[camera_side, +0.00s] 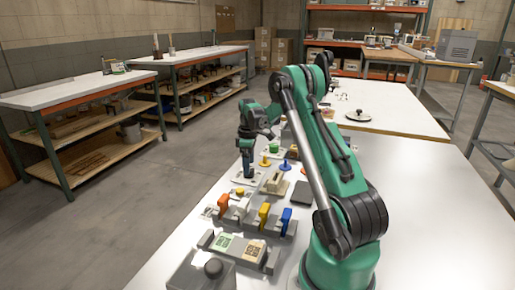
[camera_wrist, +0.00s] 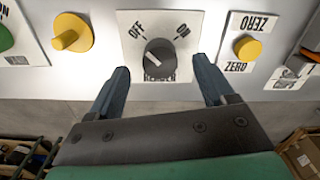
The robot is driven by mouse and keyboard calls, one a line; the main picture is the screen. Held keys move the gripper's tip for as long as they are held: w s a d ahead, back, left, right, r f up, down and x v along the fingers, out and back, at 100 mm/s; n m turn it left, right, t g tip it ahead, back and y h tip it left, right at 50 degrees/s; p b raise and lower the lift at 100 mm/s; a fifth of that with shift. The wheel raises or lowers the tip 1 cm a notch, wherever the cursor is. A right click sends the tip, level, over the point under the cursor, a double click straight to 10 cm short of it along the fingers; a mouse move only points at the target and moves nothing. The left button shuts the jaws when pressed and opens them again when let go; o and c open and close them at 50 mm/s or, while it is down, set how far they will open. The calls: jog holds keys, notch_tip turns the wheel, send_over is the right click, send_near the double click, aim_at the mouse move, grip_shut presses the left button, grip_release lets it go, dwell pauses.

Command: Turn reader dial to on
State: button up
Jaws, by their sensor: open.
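The reader dial (camera_wrist: 160,56) is a dark grey round knob with a raised grip and a white mark. It sits on a white plate (camera_wrist: 130,28) lettered OFF, ON and READER. The white mark lies at the knob's left, on the OFF side. My gripper (camera_wrist: 161,72) is open, with one finger to the left of the dial and one to the right. Both fingers look apart from the knob. In the side view my gripper (camera_side: 249,173) points down over the small panels on the table.
In the wrist view a yellow knob (camera_wrist: 72,32) is left of the plate and a yellow ZERO button (camera_wrist: 247,48) is right of it. In the side view, orange (camera_side: 223,203), yellow (camera_side: 264,214) and blue (camera_side: 286,219) upright pieces stand nearer the camera.

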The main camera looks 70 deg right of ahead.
jog(key=shift+f, duration=0.95)
grip_shut()
